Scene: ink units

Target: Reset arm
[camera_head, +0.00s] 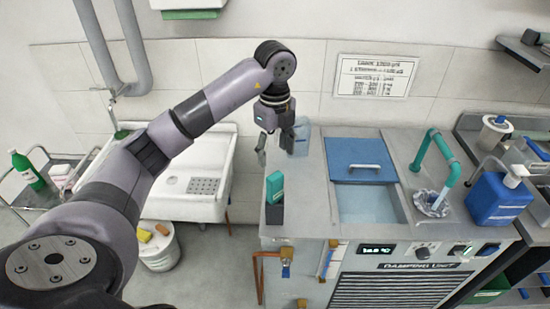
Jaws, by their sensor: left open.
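My left arm comes in from the lower left and reaches over the white sink toward the metal unit. My left gripper (276,148) points down at the unit's back left corner, with its fingers apart. A grey-blue block-like item (298,137) stands right beside the gripper on its right; I cannot tell whether they touch. Nothing shows clearly between the fingers. My right gripper is not in view.
The metal damping unit (318,215) carries a blue lid (358,152) over a water basin, a green-and-grey item (275,187), a green tap and a blue bottle (497,200). A white sink (165,205), a bucket (160,255) and a cart with a green bottle (27,170) are left.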

